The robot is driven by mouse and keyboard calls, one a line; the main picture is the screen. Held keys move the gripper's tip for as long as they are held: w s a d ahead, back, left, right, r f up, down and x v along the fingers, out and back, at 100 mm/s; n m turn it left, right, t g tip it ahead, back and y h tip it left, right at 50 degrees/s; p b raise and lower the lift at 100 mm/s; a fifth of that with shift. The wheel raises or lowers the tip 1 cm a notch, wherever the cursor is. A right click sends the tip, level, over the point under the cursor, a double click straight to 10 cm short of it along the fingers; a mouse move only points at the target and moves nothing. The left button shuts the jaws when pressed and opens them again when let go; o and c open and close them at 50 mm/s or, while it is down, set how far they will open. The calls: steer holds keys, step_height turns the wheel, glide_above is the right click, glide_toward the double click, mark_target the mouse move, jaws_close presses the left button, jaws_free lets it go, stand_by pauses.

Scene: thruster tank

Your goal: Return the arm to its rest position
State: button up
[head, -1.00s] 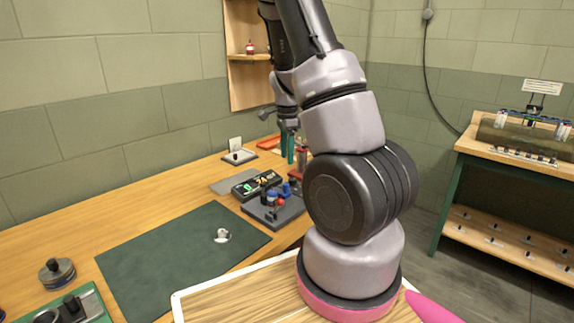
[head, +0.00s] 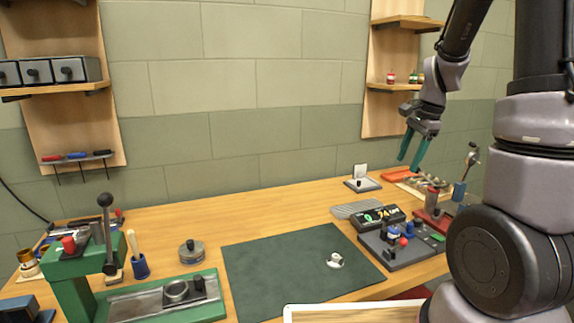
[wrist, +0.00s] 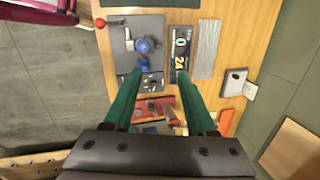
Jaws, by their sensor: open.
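My gripper (head: 413,152) hangs in the air above the right part of the workbench in the head view, its two green fingers pointing down. The fingers are apart with nothing between them. My arm rises at the right side of the head view and bends over to the gripper. In the wrist view, the open green fingers (wrist: 157,72) reach over the bench, seen from above. The grey block with the blue fitting (wrist: 137,47) and the display box (wrist: 181,55) lie below and beyond the fingertips, apart from them.
A dark green mat (head: 290,270) with a small white metal part (head: 335,260) lies mid-bench. A green press (head: 88,262) stands at the left. The grey fixture (head: 398,252) and display box (head: 380,217) sit at the right. Wall shelves (head: 392,88) rise behind my gripper.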

steer(key=s+a+r+n+t, duration=0.2)
steer(key=s+a+r+n, duration=0.2)
steer(key=s+r, duration=0.4)
steer(key=s+a+r+n+t, duration=0.3)
steer(key=s+a+r+n, duration=0.2)
steer(key=s, duration=0.5)
step_height(320, 180, up, 3)
steer(key=shift+a+r+n, duration=0.15)
steer(key=shift+a+n, duration=0.1)
steer(key=shift+n, duration=0.75)
steer(key=shift+w, duration=0.1)
